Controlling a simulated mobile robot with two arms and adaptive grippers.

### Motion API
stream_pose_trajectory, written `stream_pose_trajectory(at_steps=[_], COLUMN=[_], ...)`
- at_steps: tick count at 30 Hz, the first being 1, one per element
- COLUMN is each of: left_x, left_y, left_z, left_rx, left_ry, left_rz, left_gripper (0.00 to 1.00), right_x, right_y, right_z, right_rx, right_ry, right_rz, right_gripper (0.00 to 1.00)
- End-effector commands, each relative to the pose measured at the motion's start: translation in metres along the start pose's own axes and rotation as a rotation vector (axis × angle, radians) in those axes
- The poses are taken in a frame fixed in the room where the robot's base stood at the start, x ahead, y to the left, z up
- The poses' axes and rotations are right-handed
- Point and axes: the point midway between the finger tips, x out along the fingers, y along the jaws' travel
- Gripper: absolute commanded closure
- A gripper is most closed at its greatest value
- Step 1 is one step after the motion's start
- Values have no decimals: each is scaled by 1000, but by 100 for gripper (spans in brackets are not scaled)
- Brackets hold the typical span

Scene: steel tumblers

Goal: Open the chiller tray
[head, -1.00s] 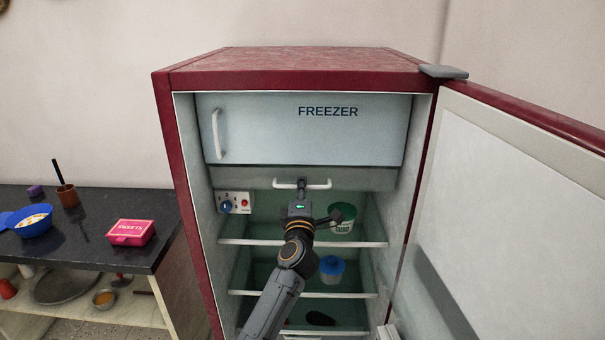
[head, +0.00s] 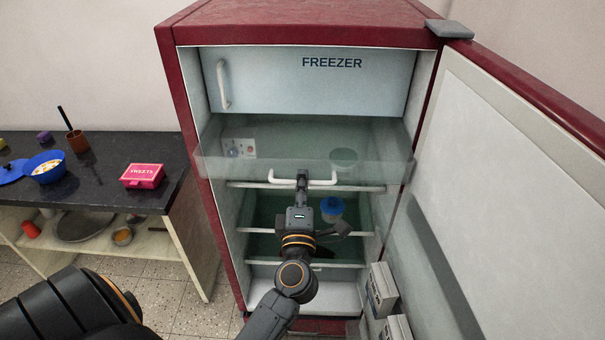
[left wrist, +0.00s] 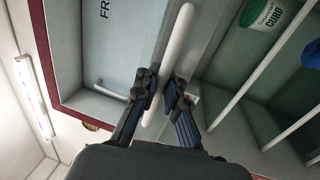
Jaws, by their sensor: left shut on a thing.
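The chiller tray (head: 380,172) is a translucent pale drawer below the freezer compartment of the red refrigerator. It is pulled out, and its front panel stands forward of the cabinet opening. Its white bar handle (head: 325,182) is at the middle of the front panel. My left gripper (head: 302,178) is shut on this handle. In the left wrist view, the fingers of my left gripper (left wrist: 160,90) close around the white handle (left wrist: 178,45). My right gripper is not in view.
The red refrigerator door (head: 500,190) stands open at the right, with white cartons (head: 381,287) at its lower inner side. The freezer door (head: 280,80) is shut. A blue-lidded tub (head: 332,207) stands on a shelf below the tray. A dark counter (head: 100,195) is at the left.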

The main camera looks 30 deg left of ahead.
Motion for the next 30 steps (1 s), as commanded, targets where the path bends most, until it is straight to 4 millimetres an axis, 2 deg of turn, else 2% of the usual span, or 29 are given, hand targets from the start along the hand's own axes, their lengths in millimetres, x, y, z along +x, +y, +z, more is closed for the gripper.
stream_pose_trajectory(at_steps=[6, 8, 9, 20, 23, 30], left_x=[0, 0, 0, -5, -18, -70], left_y=[-2, -2, -2, -2, -2, -3], left_z=[0, 0, 0, 0, 0, 0], left_rx=[0, 0, 0, 2, 2, 3], left_ry=[-1, -1, -1, -1, 0, -3], left_rz=[-4, -4, -4, -3, -6, -8], left_gripper=[100, 84, 82, 82, 82, 82], right_x=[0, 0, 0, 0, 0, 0], right_y=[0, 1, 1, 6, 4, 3], right_z=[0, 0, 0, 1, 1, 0], right_rx=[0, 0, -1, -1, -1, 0], right_ry=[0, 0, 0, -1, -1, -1], right_rz=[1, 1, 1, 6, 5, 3], right_gripper=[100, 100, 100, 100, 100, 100])
